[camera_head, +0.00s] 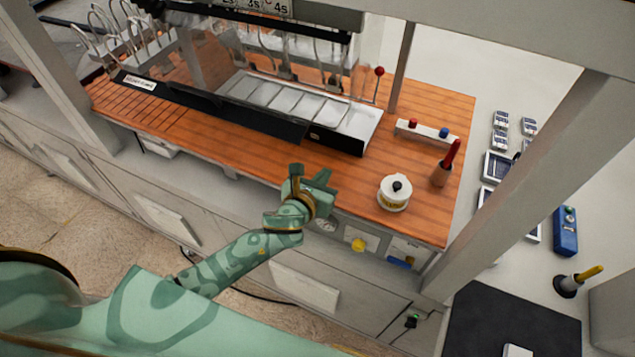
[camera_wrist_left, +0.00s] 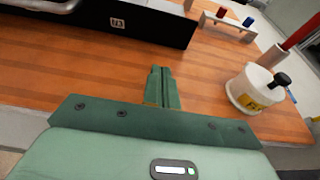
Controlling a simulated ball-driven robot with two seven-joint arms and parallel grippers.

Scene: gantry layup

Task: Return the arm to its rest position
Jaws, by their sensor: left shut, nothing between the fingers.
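My left arm comes in from the left in the head view, with its green, dark-patterned surface. My left gripper (camera_head: 312,182) is over the front edge of the wooden bench top (camera_head: 425,217). Its two fingers are pressed together with nothing between them, and the closed fingers (camera_wrist_left: 162,88) show in the left wrist view above the wood. A white round pot with a black knob (camera_head: 394,193) stands on the bench to the right of the gripper, apart from it. The pot also shows in the left wrist view (camera_wrist_left: 247,90). My right gripper is not seen.
A long black-fronted tray unit (camera_head: 265,120) with pale compartments lies behind the gripper. A white rack with red and blue knobs (camera_head: 425,131) and a holder with a red handle (camera_head: 442,174) stand on the right. Grey gantry posts (camera_head: 545,165) rise around the bench.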

